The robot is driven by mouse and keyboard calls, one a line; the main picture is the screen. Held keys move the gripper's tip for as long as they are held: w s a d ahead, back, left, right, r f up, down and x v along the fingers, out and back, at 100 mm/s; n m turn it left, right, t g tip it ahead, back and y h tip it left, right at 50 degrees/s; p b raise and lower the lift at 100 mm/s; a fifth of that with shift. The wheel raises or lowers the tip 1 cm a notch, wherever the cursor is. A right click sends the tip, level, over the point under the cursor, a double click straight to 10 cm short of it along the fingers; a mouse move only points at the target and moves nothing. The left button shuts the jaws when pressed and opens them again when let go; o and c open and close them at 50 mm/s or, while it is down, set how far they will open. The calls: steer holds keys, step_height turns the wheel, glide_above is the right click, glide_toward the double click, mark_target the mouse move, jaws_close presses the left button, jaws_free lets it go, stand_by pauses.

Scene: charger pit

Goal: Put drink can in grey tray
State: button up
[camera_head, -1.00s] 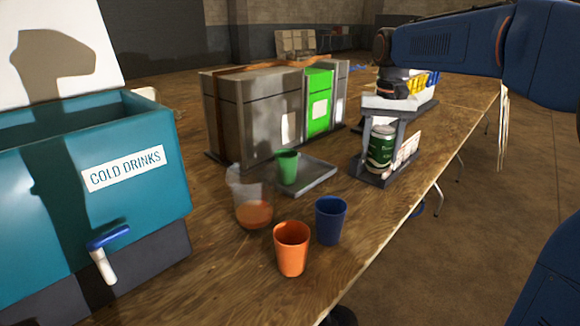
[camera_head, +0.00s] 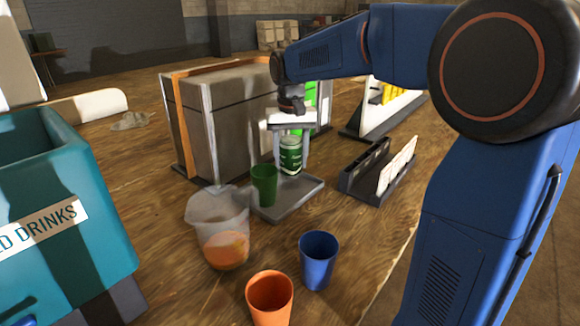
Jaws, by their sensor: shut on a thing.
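The green drink can (camera_head: 290,155) is upright between the fingers of my gripper (camera_head: 291,160), which is shut on it. The can is over the back part of the grey tray (camera_head: 288,204), behind the green cup. I cannot tell whether its base touches the tray. The green cup (camera_head: 264,184) stands at the tray's left side and hides part of the tray. The can's lower edge is partly hard to make out.
A clear jug (camera_head: 220,225) with orange liquid stands left of the tray. A blue cup (camera_head: 319,258) and an orange cup (camera_head: 269,298) stand in front. A large grey case (camera_head: 215,115) is behind, and a dark holder (camera_head: 372,175) is at right.

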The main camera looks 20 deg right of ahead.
mark_target(291, 138)
steer(key=shift+f, duration=1.3)
steer(key=shift+f, duration=0.15)
steer(key=o, duration=1.4)
steer(key=shift+c, duration=0.2)
steer(key=shift+d, duration=0.1)
step_height(291, 138, up, 11)
steer(key=shift+r, duration=0.65)
steer(key=shift+s, duration=0.1)
